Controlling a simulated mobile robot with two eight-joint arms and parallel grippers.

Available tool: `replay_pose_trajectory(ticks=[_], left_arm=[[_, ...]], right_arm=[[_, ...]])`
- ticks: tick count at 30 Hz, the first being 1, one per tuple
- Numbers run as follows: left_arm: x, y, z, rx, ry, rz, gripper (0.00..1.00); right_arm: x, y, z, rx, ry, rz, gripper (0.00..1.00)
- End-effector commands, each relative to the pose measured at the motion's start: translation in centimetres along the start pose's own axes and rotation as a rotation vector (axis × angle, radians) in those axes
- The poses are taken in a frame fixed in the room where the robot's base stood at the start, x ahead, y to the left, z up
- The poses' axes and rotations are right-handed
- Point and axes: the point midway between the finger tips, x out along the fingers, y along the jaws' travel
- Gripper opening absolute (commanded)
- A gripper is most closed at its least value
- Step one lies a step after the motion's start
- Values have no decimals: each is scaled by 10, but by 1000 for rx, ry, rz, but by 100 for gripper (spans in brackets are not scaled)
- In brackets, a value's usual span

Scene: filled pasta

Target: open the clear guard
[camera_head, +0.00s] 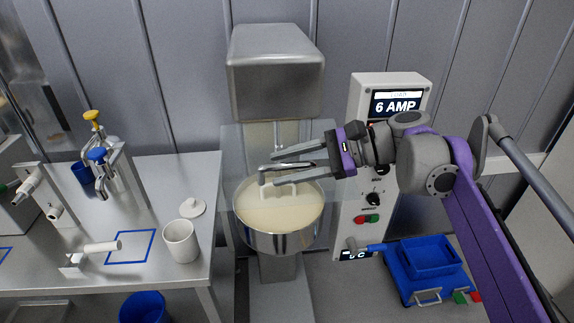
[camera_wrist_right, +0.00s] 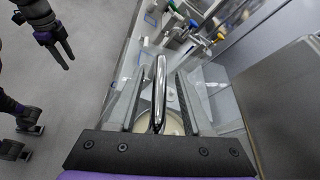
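The clear guard (camera_head: 236,150) is a see-through panel in front of the mixer, above the steel bowl (camera_head: 282,238) of pale dough or batter. Its shiny metal handle (camera_head: 268,180) stands out from it, and the handle also shows in the right wrist view (camera_wrist_right: 159,90). My right gripper (camera_head: 274,167) is open, with a finger on each side of the handle. The right wrist view shows a gap between the handle and both fingers. My left gripper (camera_wrist_right: 66,56) shows only at the upper left of the right wrist view, apart from the guard, its two fingers apart.
The mixer head (camera_head: 276,75) rises behind the guard. A control box (camera_head: 385,140) reading "6 AMP" stands to the right. A steel table (camera_head: 165,285) with a white cup (camera_head: 181,243) and dispensers is at left.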

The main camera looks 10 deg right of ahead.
Motion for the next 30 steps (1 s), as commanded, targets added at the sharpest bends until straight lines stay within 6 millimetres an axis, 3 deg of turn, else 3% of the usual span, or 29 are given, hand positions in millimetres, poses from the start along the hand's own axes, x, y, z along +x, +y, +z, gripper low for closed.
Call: replay_pose_trajectory(ticks=[8,21,30], left_arm=[[0,0,0,0,0,0,50],[2,0,2,0,-2,0,50],[2,0,2,0,-2,0,50]], right_arm=[[-6,0,0,1,1,-1,50],[-86,0,-1,2,3,-3,50],[-108,0,0,0,0,0,50]])
